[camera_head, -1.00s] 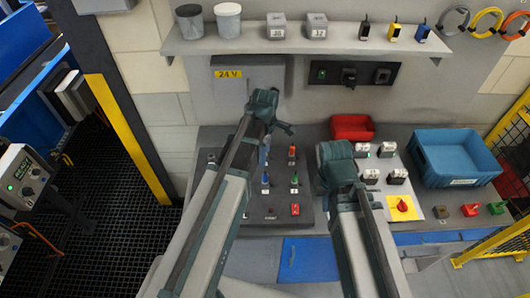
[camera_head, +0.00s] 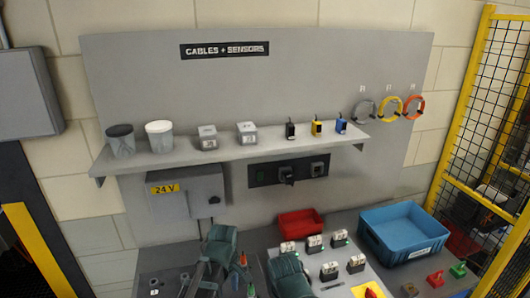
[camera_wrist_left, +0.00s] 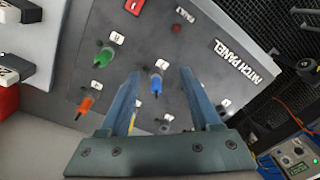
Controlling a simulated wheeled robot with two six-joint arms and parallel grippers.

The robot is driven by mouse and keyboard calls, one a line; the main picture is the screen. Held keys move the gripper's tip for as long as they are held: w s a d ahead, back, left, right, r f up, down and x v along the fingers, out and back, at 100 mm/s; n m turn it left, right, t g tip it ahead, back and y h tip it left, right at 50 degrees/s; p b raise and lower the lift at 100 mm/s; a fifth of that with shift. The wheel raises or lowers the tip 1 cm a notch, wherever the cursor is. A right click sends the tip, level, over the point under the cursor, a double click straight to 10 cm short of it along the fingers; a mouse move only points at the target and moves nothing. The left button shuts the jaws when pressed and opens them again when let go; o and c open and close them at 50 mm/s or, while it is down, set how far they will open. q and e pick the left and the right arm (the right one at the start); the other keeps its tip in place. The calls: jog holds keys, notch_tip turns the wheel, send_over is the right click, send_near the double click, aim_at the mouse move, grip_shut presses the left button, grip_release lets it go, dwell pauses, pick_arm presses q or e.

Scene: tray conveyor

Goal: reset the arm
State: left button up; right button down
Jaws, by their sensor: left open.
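My left gripper (camera_wrist_left: 160,73) is open in the left wrist view, its two fingers apart over the dark patch panel (camera_wrist_left: 205,55). A blue plug (camera_wrist_left: 156,84) shows between the fingers; they do not close on it. A green plug (camera_wrist_left: 105,56) and an orange plug (camera_wrist_left: 86,103) stand to the left on the panel. In the head view my left arm's teal joint (camera_head: 220,246) is low in the middle and hides much of the panel. My right arm's teal joint (camera_head: 290,276) is beside it; I see no right fingers.
A grey shelf (camera_head: 230,150) with pots, small boxes and sensors runs along the back wall. A yellow-framed fence (camera_head: 458,110) closes the right side.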

pick_arm(q)
jog(key=s+d+f+m+b, duration=0.2)
jog(key=s+f+m, duration=0.1)
jog(key=m, duration=0.1)
jog(key=s+d+f+m+b, duration=0.2)
jog(key=s+m, duration=0.1)
jog(key=m, duration=0.2)
jog(key=s+d+f+m+b, duration=0.1)
jog(key=s+f+m+b, duration=0.2)
jog(key=m, duration=0.1)
jog(key=shift+s+d+f+m+y, duration=0.2)
jog(key=shift+d+f+m+y, duration=0.1)
jog(key=shift+d+m+y, duration=0.1)
jog(key=shift+s+d+f+m, duration=0.1)
jog(key=shift+s+m, duration=0.1)
jog(key=shift+m, duration=0.2)
pick_arm(e)
notch_tip(320, 180, down, 9)
jog(key=shift+r, duration=0.1)
